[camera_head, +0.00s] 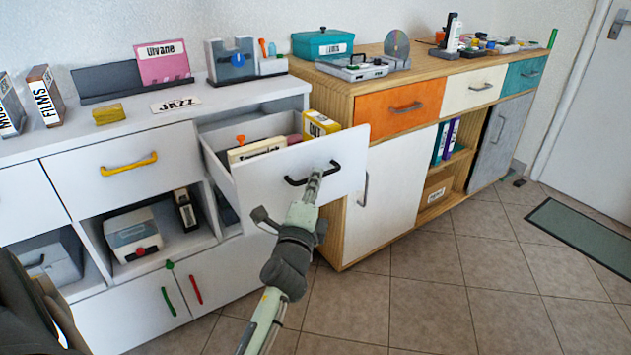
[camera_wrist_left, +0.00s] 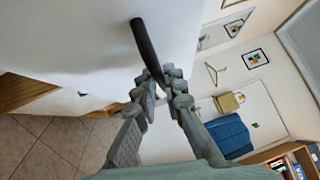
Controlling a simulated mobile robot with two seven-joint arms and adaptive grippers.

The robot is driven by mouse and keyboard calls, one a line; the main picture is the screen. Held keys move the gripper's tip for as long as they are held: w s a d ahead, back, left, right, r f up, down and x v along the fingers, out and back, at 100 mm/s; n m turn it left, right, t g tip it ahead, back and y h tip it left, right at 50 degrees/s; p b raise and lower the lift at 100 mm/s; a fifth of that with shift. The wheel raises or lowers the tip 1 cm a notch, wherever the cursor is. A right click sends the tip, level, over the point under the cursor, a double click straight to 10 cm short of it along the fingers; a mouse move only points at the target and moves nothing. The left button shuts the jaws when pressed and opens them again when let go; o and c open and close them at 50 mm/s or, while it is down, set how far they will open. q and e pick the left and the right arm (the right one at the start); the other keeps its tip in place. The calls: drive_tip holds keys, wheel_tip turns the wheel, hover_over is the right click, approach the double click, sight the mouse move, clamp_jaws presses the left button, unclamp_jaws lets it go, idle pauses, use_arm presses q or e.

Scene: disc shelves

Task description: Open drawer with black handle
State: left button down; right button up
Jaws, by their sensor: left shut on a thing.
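The white drawer (camera_head: 268,194) with the black handle (camera_head: 325,170) stands pulled well out of the white cabinet. Inside it, cards or sleeves with labels and a yellow item show. My left gripper (camera_head: 312,178) is shut on the black handle near its middle, in front of the drawer face. In the left wrist view the fingers (camera_wrist_left: 160,80) close around one part of the black handle (camera_wrist_left: 145,45), and the white drawer face (camera_wrist_left: 80,40) lies behind. My right gripper is not in view.
A white drawer with a yellow handle (camera_head: 130,164) is closed to the left. A wooden cabinet (camera_head: 338,220) stands just right of the open drawer, with a white door (camera_head: 390,190). The tiled floor (camera_head: 440,285) in front is clear.

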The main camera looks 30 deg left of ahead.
use_arm(q)
drive_tip(key=c, duration=1.6)
unclamp_jaws()
